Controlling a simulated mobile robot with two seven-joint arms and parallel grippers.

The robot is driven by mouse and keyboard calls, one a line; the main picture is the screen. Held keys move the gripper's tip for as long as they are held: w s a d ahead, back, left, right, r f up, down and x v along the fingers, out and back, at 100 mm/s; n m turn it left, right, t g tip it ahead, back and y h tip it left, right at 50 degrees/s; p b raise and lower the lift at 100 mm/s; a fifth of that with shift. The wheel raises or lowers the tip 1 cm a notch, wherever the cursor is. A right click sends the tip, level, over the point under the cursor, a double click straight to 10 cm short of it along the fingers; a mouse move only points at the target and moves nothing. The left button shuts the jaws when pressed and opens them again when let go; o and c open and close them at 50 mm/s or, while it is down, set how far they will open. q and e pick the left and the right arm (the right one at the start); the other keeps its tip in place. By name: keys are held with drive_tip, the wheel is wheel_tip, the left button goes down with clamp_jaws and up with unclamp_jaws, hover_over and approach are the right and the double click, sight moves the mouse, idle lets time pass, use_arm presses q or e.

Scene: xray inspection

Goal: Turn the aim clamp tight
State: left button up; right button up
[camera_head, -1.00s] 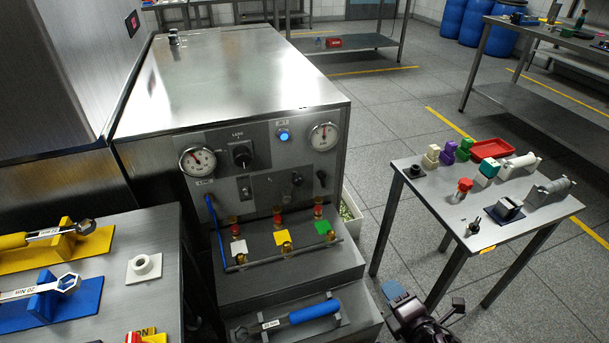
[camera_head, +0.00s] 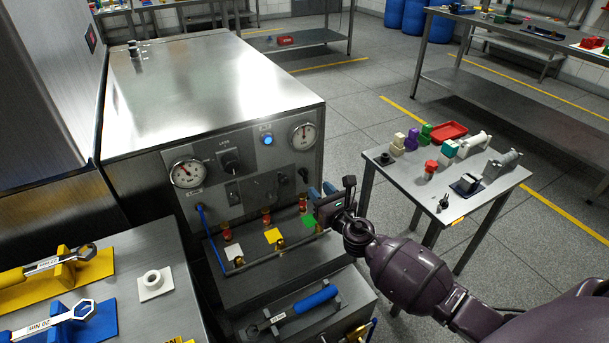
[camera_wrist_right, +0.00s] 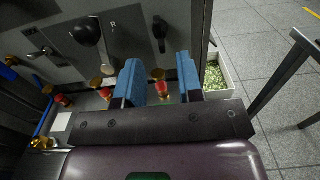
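The grey machine front (camera_head: 215,190) carries a black dial (camera_head: 231,160) and small black handles. One black handle (camera_head: 303,175) is near the right edge of the panel, and a black lever (camera_wrist_right: 160,32) shows upright in the right wrist view. I cannot tell which of these is the aim clamp. My right gripper (camera_head: 322,191) is in front of the panel's lower right. In the wrist view its two blue fingers (camera_wrist_right: 161,80) are apart, with a red-and-brass fitting (camera_wrist_right: 160,88) seen between them and no clear contact. My left gripper is not in view.
Red-capped fittings and white, yellow and green tags (camera_head: 273,236) line the step below the panel. A blue-handled wrench (camera_head: 300,303) lies on the lower step. A small table (camera_head: 470,205) with several parts stands at right. A bin (camera_wrist_right: 218,75) is beside the machine.

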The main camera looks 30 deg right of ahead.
sight(306, 183)
drive_tip(key=shift+w+d+b, duration=0.2)
drive_tip(key=shift+w+b, duration=0.35)
drive_tip(key=shift+w, duration=3.45)
drive_tip(key=shift+c, duration=0.5)
clamp_jaws()
